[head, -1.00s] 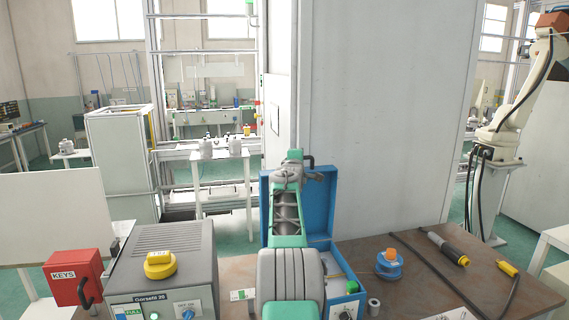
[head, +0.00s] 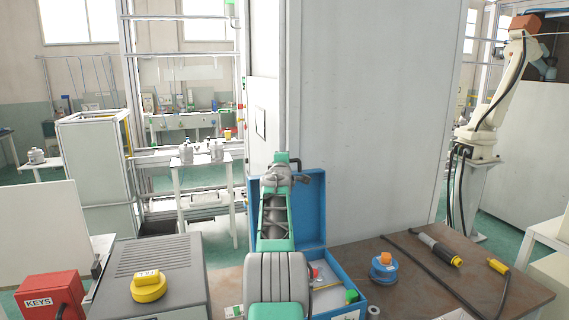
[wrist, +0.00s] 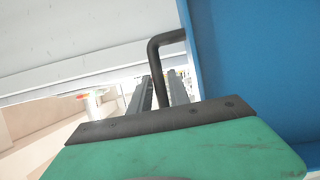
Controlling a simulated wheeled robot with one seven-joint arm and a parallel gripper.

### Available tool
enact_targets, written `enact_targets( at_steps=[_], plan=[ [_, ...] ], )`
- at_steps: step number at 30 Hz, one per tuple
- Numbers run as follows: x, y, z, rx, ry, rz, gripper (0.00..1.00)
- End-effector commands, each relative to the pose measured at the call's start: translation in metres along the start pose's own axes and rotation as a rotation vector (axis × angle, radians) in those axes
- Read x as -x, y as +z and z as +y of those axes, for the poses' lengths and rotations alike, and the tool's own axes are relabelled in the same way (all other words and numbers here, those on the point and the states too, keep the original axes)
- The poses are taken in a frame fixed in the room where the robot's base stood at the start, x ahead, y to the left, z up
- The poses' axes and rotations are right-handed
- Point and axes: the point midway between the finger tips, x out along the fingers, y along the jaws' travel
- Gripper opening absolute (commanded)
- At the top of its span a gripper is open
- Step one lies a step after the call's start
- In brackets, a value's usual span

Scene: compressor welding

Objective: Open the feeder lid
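The feeder is a blue box (head: 355,296) on the brown table, and its blue lid (head: 312,205) stands upright at the back. The lid's blue face also fills the right of the wrist view (wrist: 260,60). A bent black handle (wrist: 166,40) projects from the lid's edge; it shows near the lid's top in the head view (head: 295,161). My gripper (wrist: 163,82) is at the handle, its two dark fingers apart with the handle's lower leg between or just beyond them. Contact cannot be told. My green and grey arm hides part of the box and lid.
A grey welder unit (head: 165,265) with a yellow knob and a red KEYS box (head: 52,298) stand left. An orange-blue spool (head: 383,268), a torch (head: 440,250) and cables lie right. A large pale cabinet (head: 370,120) rises behind the lid.

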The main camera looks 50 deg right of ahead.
Motion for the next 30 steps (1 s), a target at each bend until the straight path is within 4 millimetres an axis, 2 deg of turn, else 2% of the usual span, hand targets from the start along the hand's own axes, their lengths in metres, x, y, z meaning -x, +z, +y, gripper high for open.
enact_targets(
  at_steps=[1, 4, 14, 17, 27, 30],
  plan=[
    [0.0, 0.002, 0.0, 0.0, 0.0, -0.003, 0.28],
    [-0.001, 0.005, 0.0, -0.001, -0.001, -0.007, 0.36],
    [0.004, 0.004, -0.001, -0.001, 0.0, -0.006, 0.36],
    [0.014, 0.003, -0.003, -0.001, 0.0, -0.006, 0.36],
    [0.068, 0.003, -0.003, -0.001, 0.0, -0.005, 0.36],
    [0.076, 0.003, -0.002, -0.001, -0.001, -0.005, 0.36]
  ],
)
